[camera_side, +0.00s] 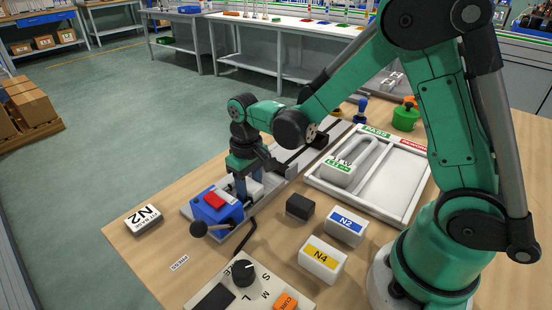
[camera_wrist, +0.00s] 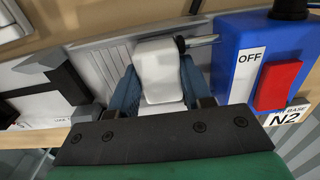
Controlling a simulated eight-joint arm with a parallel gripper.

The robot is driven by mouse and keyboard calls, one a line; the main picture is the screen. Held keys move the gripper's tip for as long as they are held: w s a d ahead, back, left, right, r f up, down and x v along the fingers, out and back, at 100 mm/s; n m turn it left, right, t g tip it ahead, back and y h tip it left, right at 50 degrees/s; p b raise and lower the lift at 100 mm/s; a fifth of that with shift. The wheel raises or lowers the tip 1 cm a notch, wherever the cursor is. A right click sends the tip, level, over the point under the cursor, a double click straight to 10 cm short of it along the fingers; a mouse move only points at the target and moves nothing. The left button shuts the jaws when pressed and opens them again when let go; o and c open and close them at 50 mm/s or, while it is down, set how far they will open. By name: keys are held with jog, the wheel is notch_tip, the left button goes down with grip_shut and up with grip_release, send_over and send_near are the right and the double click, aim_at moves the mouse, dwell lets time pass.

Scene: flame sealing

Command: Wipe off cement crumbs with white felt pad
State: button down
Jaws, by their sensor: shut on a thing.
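My gripper (camera_wrist: 160,95) has blue fingers and is shut on a white, rounded block (camera_wrist: 158,60), which looks like the felt pad. In the side view my gripper (camera_side: 240,190) is low over the grey fixture (camera_side: 190,212), just behind the blue switch box. A little white shows beside the fingers there. In the wrist view the held block is over a pale metal surface; I cannot tell whether it touches. I cannot make out any cement crumbs in either view.
A blue box (camera_side: 218,208) with a red switch, labelled OFF, stands close beside my gripper.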

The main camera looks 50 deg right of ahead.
jog(key=shift+d, duration=0.1)
dwell(0.3)
jog(key=shift+w+d, duration=0.2)
jog(key=shift+d, duration=0.45)
jog(key=shift+w+d, duration=0.15)
jog(key=shift+d, duration=0.45)
jog(key=shift+r, duration=0.15)
notch_tip(320, 180, up, 7)
dwell(0.6)
